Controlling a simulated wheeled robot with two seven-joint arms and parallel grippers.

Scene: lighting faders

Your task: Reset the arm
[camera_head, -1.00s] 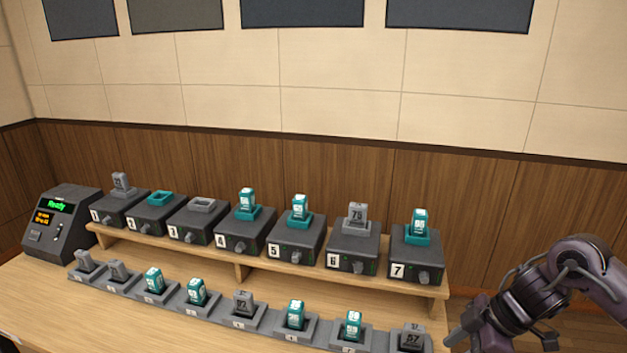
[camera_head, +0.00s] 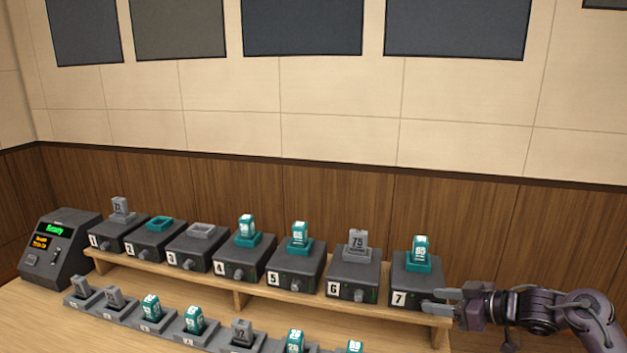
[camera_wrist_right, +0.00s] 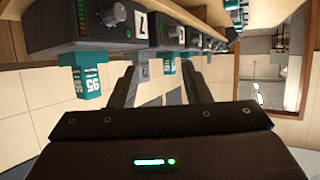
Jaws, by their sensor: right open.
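My right gripper (camera_head: 437,300) is open and empty, pointing left at the right side of the box numbered 7 (camera_head: 414,290). Whether it touches the box cannot be told. In the right wrist view my right gripper (camera_wrist_right: 158,82) shows two spread fingers with nothing between them. That view looks along the row of boxes upside down. My left gripper is not in view.
Numbered boxes with knobs stand on a wooden shelf (camera_head: 240,299); some hold teal or grey blocks, and boxes 2 (camera_head: 152,243) and 3 (camera_head: 190,253) have empty sockets. A front row of holders carries more blocks. A console (camera_head: 58,250) reading "Ready" stands left.

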